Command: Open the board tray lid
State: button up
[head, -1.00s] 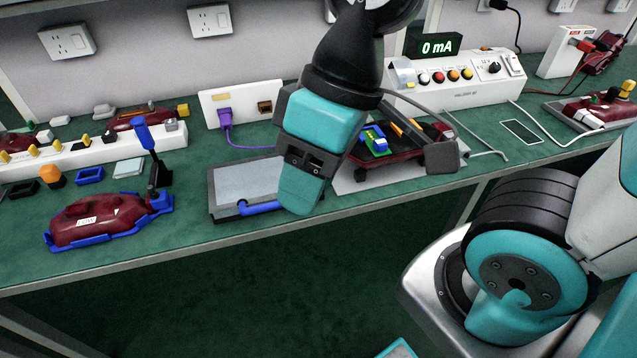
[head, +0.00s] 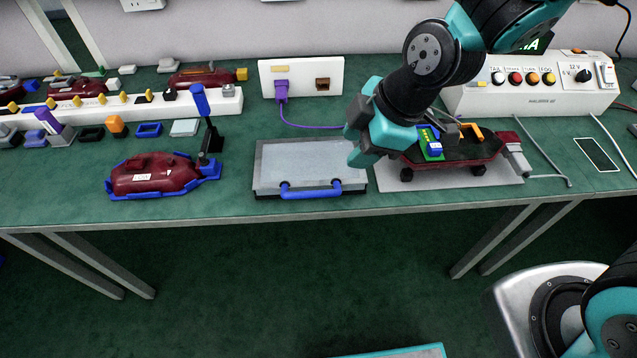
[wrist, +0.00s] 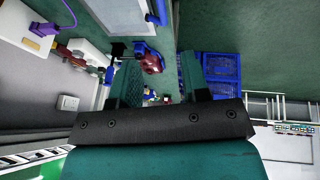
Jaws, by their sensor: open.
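The board tray (head: 262,178) is a flat grey box on the green bench with its light grey lid (head: 315,163) down. A blue bar handle (head: 310,193) runs along the lid's front edge. In the wrist view, part of the lid (wrist: 118,14) and the blue handle (wrist: 156,12) show at the top. My gripper (head: 353,140) is above the bench by the tray's right end, pointing left, apart from the handle. In the wrist view, my gripper (wrist: 158,82) has its two fingers spread with nothing held between them.
A skateboard-like lamp unit with a green circuit board (head: 431,143) sits on a white mat (head: 450,183) right of the tray. A red lamp in a blue cradle (head: 160,178) stands left. A white socket box (head: 312,78) with a purple plug is behind.

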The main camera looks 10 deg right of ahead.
aim_at(315, 193)
jog(key=x, duration=1.6)
jog(key=shift+a+f, duration=0.15)
jog(key=shift+f, duration=0.2)
jog(key=shift+c, duration=0.3)
grip_shut()
